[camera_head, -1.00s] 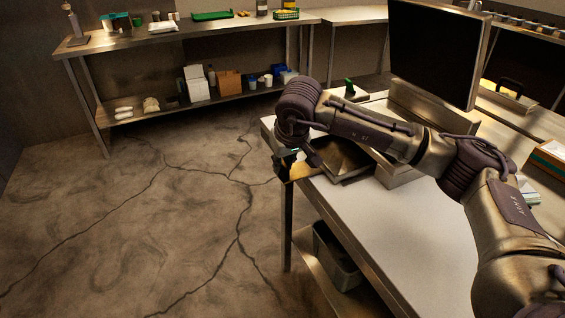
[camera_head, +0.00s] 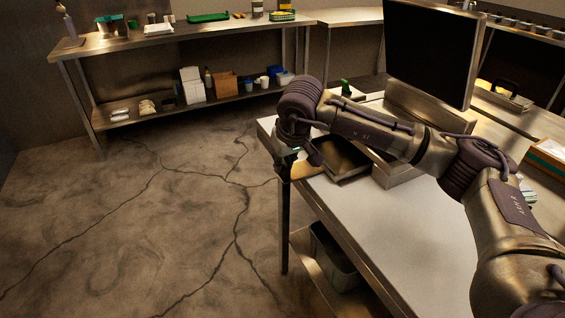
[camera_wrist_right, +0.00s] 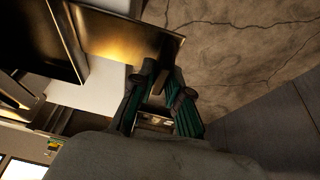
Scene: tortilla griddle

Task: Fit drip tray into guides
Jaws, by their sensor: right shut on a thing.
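The guides cannot be made out. My left gripper is not in view.
The steel table (camera_head: 375,220) has a clear white top in front. A large upright dark panel (camera_head: 428,50) on a metal base stands behind my right arm. A grey bin (camera_head: 335,262) is on the lower shelf. A loaded rack (camera_head: 180,40) stands at the back. The floor left is clear.

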